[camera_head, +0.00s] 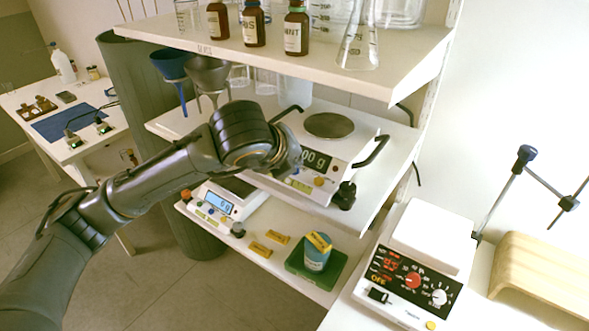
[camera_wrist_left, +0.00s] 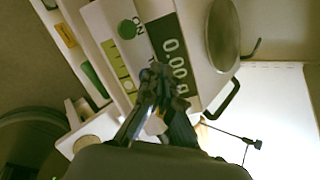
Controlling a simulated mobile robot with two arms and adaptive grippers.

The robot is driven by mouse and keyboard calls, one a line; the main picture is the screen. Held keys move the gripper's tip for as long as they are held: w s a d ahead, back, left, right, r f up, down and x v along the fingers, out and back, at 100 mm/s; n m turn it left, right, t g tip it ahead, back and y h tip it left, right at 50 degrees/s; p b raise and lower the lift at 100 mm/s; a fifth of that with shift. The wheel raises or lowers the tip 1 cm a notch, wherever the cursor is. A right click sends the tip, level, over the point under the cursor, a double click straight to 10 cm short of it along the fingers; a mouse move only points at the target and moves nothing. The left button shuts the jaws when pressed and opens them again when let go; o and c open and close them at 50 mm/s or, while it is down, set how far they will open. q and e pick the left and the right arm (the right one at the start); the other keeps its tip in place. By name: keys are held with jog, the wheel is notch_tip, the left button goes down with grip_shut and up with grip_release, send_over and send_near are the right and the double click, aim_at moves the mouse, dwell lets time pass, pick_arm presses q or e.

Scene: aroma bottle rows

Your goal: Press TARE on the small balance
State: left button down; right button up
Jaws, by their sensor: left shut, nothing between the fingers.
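A white balance (camera_head: 357,141) with a round metal pan stands on the middle shelf. Its dark display, partly covered by my arm in the head view, shows zeros; an orange button (camera_head: 319,182) is on its front. My left gripper (camera_head: 290,156) is in front of this balance, its fingers mostly hidden by the wrist. In the left wrist view its fingers (camera_wrist_left: 163,82) are shut and empty, overlapping the front panel beside the display (camera_wrist_left: 170,55) and a green button (camera_wrist_left: 127,29). I cannot tell whether they touch it. My right gripper is out of view.
A second balance (camera_head: 222,204) with a lit display sits on the lower shelf, near a green tray (camera_head: 302,274). Brown bottles (camera_head: 254,24) stand on the top shelf above my arm. Funnels (camera_head: 209,76) are left of the balance. A hotplate (camera_head: 412,276) stands at right.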

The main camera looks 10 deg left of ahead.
pick_arm(q)
jog(key=shift+f+b, duration=0.25)
jog(key=shift+b, duration=0.15)
jog(key=shift+r, duration=0.1)
dwell(0.5)
jog(key=shift+r, duration=0.7)
jog(key=shift+r, duration=0.1)
jog(key=shift+r+p, duration=1.05)
jog(key=shift+r, duration=1.4)
jog(key=shift+f, duration=0.1)
